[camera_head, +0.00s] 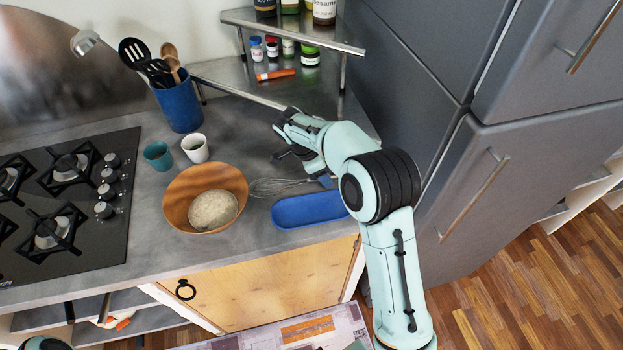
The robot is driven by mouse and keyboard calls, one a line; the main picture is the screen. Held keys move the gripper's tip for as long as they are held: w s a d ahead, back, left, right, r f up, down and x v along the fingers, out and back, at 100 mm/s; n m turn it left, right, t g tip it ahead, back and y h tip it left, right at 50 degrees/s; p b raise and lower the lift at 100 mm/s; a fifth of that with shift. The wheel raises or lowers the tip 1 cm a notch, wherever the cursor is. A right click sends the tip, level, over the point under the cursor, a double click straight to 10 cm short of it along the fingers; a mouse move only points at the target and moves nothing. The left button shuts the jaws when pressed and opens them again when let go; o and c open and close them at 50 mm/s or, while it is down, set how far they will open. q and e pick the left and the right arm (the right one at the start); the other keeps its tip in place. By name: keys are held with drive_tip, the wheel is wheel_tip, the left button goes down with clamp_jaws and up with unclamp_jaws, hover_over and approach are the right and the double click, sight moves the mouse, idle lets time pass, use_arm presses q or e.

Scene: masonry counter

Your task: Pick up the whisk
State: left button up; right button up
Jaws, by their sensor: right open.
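The whisk (270,187) lies on the grey counter between the wooden bowl and the blue tray. Its wire loops point left, and its handle end is partly hidden by my right arm. My right gripper (283,158) is open, just behind and above the whisk in the picture. It looks empty and apart from the whisk, though the arm hides part of the jaws. My left gripper is not in view.
An orange-brown bowl (176,208) with dough-like content stands left of the whisk, and a blue tray (296,211) lies in front of it. Two cups, a utensil holder (178,106) and a stove (70,205) are further left. A shelf (305,38) and grey cabinets flank the back right.

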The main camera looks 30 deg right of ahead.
drive_tip(key=shift+s+d+f, duration=0.1)
drive_tip(key=shift+d+f, duration=0.05)
drive_tip(key=shift+f, duration=0.25)
clamp_jaws()
drive_tip(key=shift+r, duration=0.15)
